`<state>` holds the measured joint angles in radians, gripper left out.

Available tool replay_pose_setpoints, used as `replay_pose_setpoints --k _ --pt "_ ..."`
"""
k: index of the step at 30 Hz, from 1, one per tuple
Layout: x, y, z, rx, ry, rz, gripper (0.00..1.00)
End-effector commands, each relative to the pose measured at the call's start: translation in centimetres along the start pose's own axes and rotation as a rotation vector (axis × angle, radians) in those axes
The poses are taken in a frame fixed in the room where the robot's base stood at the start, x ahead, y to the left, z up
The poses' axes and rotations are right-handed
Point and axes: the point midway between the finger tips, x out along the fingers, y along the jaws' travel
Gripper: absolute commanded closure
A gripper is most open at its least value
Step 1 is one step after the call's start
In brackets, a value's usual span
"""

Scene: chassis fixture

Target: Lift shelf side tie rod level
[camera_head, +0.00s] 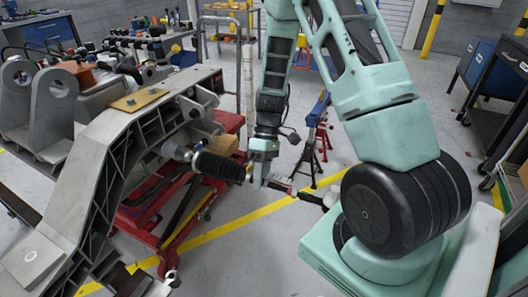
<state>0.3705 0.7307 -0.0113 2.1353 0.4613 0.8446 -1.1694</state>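The tie rod (282,187) runs out from a black ribbed boot (218,166) on the grey metal chassis frame (98,140). It slopes down to the right and ends in a dark outer section near my base. My gripper (258,178) points downward at the rod, just right of the boot. Its fingers overlap the rod in the picture and hide a short stretch of it. I cannot tell whether they are closed on the rod or only beside it.
A red lift cart (150,222) stands under the chassis. Blue and red stands (316,140) are behind the gripper. A cluttered bench is at the far left, and dark carts (490,85) are at the right. Grey floor with a yellow line (235,226) is open below the rod.

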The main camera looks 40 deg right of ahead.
Motion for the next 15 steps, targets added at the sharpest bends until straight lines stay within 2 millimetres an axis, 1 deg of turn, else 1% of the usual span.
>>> replay_pose_setpoints --k 5,15 --pt "-3.3 0.0 0.0 0.0 0.005 0.004 0.65" --pt "-11.3 0.0 0.0 0.0 0.004 0.004 0.65"
